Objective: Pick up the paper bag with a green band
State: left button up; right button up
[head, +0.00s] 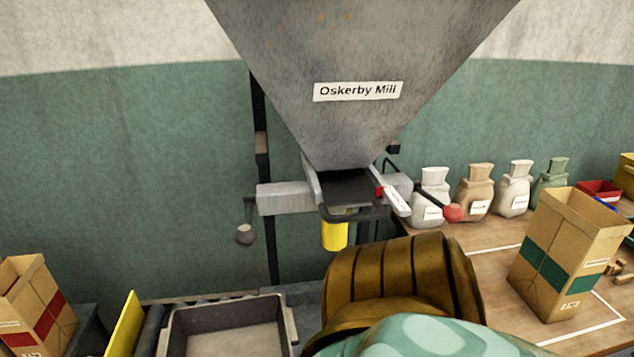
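The paper bag with a green band (569,259) stands upright and open at the top on the wooden table at the right. It has a small label and printed marks on its sides. It stands inside or on a white outline marked on the table. A second paper bag, with a red band (41,316), stands at the far left, partly cut off by the frame. Neither of my grippers is in view. No gripper touches the green-banded bag where it shows.
A grey hopper (358,130) labelled Oskerby Mill hangs in the middle, with a black spout below. Several tied sacks (475,193) line the table's back edge. A red bin (600,191) stands behind the bag. A grey tray (226,330) lies at bottom left. Table left of the bag is clear.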

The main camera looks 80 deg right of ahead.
aim_at(571, 238)
jog(key=z, duration=3.9)
jog(key=k+j+u, duration=0.1)
jog(key=u, duration=2.1)
jog(key=z, duration=2.25)
